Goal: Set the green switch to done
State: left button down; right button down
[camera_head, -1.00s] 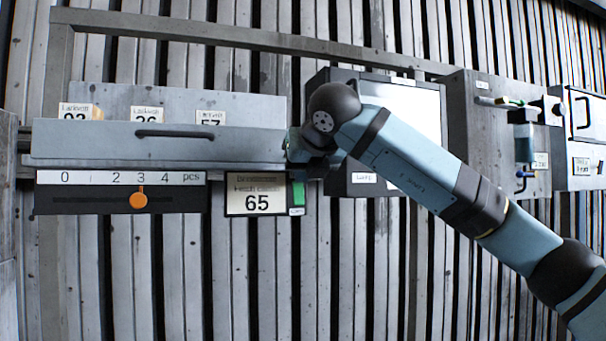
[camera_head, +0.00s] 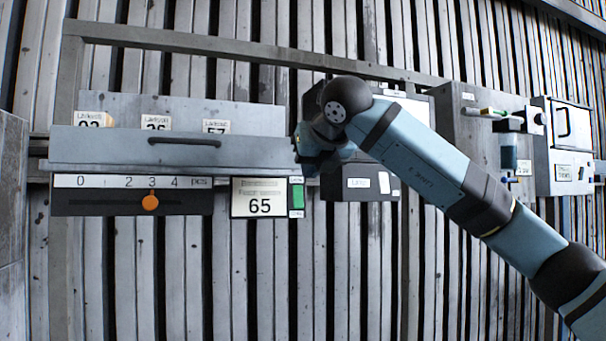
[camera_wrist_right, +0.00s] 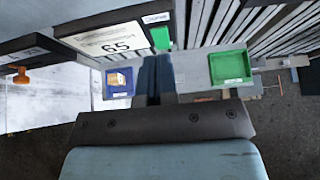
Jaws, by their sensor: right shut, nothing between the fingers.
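The green switch (camera_head: 297,196) sits at the right end of the dark panel, beside the white card reading 65 (camera_head: 258,198). Small white labels lie above and below it, too small to read here. In the right wrist view, part of the green switch (camera_wrist_right: 161,38) shows beside the 65 card (camera_wrist_right: 112,45). My right gripper (camera_head: 304,150) is above and slightly right of the switch in the head view, apart from it in the picture. In the right wrist view, its dark fingers (camera_wrist_right: 155,72) are together and empty. My left gripper is not in view.
A slider scale with an orange knob (camera_head: 150,202) stands near 3, left of the card. A grey cover with a handle (camera_head: 185,141) is above it. More boxes (camera_head: 563,140) stand at right. The wrist view shows a blue bin (camera_wrist_right: 117,82) and a green bin (camera_wrist_right: 230,67) below.

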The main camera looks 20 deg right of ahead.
jog(key=w+r+v, duration=0.1)
jog(key=v, duration=0.8)
jog(key=shift+r+b, duration=0.4)
jog(key=shift+b, duration=0.05)
jog(key=shift+w+d, duration=0.1)
jog(key=shift+d, duration=0.05)
